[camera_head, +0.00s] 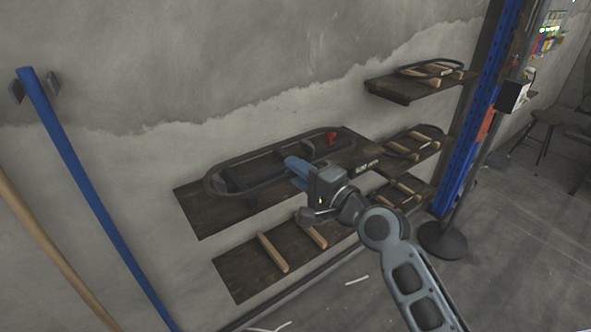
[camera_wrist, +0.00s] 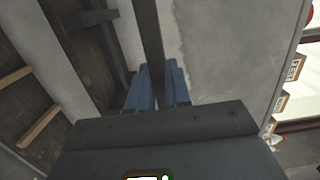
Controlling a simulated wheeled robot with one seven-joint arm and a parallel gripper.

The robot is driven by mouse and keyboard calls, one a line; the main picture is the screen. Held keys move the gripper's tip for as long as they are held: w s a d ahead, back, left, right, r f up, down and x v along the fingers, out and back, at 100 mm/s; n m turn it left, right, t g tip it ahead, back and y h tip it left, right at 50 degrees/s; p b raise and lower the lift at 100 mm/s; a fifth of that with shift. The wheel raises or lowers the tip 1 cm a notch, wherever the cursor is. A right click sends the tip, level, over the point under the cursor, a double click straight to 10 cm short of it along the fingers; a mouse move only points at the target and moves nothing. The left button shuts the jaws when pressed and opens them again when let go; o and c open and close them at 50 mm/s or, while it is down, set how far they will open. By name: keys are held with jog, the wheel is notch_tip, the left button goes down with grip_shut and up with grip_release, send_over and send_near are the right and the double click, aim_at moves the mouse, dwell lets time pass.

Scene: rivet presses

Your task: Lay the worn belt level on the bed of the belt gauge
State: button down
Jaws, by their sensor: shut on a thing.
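The worn belt (camera_head: 222,165) is a dark oval loop in the head view, over the upper left wooden shelf. My gripper (camera_head: 293,163) is shut on the belt's near side. In the wrist view the belt (camera_wrist: 148,40) runs as a dark strip between my blue fingertips (camera_wrist: 157,82). The belt gauge (camera_head: 320,152) is the dark fixture with a red knob (camera_head: 331,137) on that shelf, within the loop's outline. Part of it also shows in the wrist view (camera_wrist: 92,18). Belt and gripper hide much of its bed. I cannot tell whether the belt touches it.
Below is a shelf (camera_head: 235,275) with bare wooden strips (camera_head: 273,253). Small shelves to the right hold other dark belts (camera_head: 430,67) on wooden strips. A blue post (camera_head: 480,110) and a round-based stand (camera_head: 443,240) are further right. Two poles (camera_head: 85,180) lean at left.

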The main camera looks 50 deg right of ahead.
jog(key=b, duration=0.2)
send_over(274, 190)
jog(key=shift+w+f, duration=0.15)
jog(key=shift+f, duration=0.85)
jog(key=shift+f+b, duration=2.45)
jog(key=shift+f, duration=0.4)
jog(key=c, duration=1)
grip_release()
jog(key=shift+s, duration=0.2)
jog(key=s, duration=0.5)
jog(key=s+a+b, duration=0.1)
jog(key=s, duration=0.1)
jog(key=shift+s+a, duration=0.1)
jog(key=shift+s, duration=0.15)
